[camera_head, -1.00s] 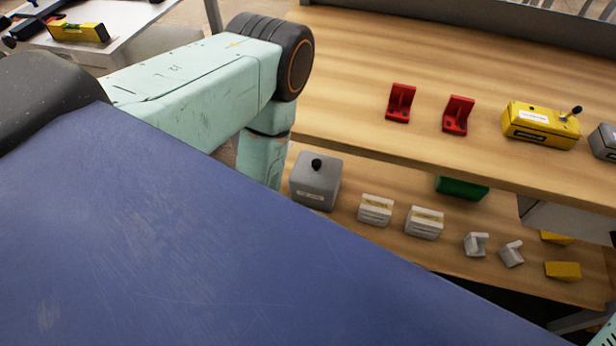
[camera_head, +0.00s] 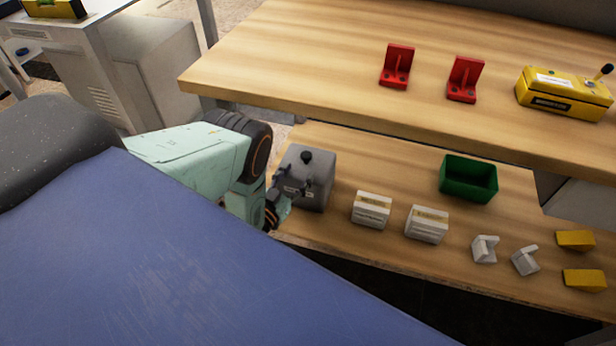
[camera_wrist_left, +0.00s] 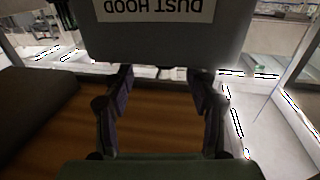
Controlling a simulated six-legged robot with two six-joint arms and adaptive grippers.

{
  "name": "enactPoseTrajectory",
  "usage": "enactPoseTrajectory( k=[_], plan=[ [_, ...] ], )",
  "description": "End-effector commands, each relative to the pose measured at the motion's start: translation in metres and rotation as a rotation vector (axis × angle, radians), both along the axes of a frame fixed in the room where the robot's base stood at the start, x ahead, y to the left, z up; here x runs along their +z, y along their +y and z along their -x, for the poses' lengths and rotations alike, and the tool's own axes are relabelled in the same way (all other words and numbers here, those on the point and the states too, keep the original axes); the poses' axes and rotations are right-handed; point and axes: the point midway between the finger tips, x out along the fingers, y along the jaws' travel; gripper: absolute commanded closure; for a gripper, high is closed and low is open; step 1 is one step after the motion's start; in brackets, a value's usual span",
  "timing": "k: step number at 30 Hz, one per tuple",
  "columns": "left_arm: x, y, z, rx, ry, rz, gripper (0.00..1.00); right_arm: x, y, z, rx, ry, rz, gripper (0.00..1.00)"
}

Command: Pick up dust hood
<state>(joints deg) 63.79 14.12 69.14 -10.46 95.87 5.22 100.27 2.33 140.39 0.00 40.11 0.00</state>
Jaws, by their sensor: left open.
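The dust hood is a grey box with a black knob on top (camera_head: 318,188). It stands at the left end of the lower shelf. In the left wrist view the dust hood (camera_wrist_left: 170,42) fills the top middle, with its "DUST HOOD" label upside down. My left gripper (camera_head: 285,192) is at the left side of the dust hood in the head view. In the left wrist view the left gripper (camera_wrist_left: 160,85) is open, its fingers apart with the hood just beyond the tips. I cannot tell whether they touch it. My right gripper is not in view.
Two white labelled boxes (camera_head: 371,209) stand right of the hood on the lower shelf (camera_head: 330,238). A green bin (camera_head: 468,180), small white brackets (camera_head: 485,249) and yellow blocks (camera_head: 575,240) are farther right. The upper bench (camera_head: 300,60) overhangs behind, holding red brackets (camera_head: 397,66).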

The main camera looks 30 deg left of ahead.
Motion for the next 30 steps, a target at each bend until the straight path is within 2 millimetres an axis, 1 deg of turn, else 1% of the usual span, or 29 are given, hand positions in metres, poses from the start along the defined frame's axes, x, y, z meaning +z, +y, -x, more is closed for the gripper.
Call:
enactPoseTrajectory(
  k=[1,3,8,15,18,22,28,30],
  plan=[
    [-0.002,0.0,-0.007,0.0,-0.001,0.0,0.42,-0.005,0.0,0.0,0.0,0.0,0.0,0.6],
    [-0.002,0.0,-0.014,0.0,0.0,0.0,0.42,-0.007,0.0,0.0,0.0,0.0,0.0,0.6],
    [-0.001,0.0,-0.024,0.0,0.0,0.0,0.42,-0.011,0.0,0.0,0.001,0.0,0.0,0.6],
    [-0.003,0.006,-0.054,0.001,-0.001,0.001,0.42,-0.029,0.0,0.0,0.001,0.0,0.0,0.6],
    [-0.002,0.006,-0.066,0.0,0.0,0.001,0.42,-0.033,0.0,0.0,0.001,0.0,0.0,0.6],
    [-0.001,0.006,-0.071,0.0,0.003,0.001,0.42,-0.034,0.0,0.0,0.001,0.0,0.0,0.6],
    [0.0,0.006,-0.071,0.0,0.003,0.001,0.42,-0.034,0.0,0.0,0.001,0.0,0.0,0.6],
    [0.0,0.006,-0.071,0.0,0.003,0.001,0.48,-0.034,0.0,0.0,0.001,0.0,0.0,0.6]
  ],
)
